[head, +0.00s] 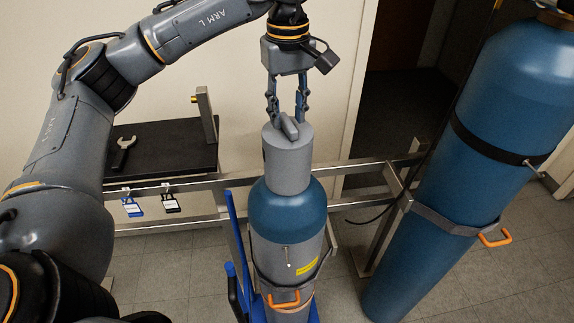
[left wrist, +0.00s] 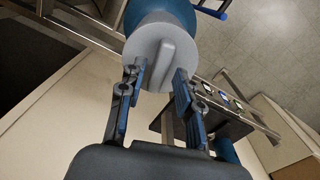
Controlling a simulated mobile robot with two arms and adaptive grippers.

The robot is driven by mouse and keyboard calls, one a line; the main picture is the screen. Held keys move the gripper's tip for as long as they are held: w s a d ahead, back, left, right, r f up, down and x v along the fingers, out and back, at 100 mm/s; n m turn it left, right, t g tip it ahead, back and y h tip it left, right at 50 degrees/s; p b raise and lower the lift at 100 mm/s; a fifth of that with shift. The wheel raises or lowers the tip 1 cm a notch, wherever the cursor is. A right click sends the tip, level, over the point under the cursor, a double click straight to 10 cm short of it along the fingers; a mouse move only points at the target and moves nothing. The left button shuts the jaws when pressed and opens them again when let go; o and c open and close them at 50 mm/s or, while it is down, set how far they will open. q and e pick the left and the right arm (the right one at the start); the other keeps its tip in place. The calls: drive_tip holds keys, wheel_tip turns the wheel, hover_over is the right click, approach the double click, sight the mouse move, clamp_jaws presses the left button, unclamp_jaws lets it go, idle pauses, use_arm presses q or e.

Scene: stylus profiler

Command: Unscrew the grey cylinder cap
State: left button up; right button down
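The grey cylinder cap (head: 288,160) sits on top of the blue-shouldered gas cylinder (head: 288,215), which stands upright in the middle of the head view. A raised grey ridge (head: 288,127) runs across the cap's top. My left gripper (head: 287,118) points down above the cap, its fingers apart and open near the ridge. In the left wrist view the cap (left wrist: 160,55) lies just beyond the open fingertips (left wrist: 160,68), with the ridge between their lines. I cannot tell whether the fingers touch the cap. My right gripper is not in view.
A large blue cylinder (head: 465,130) stands strapped at the right. A metal rail (head: 170,190) runs behind the capped cylinder, with tags (head: 133,207) hanging at left. A black shelf (head: 165,145) holds a wrench (head: 123,152). A blue cart (head: 232,240) holds the capped cylinder.

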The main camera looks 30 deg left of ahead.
use_arm(q)
drive_tip(key=shift+f, duration=0.7)
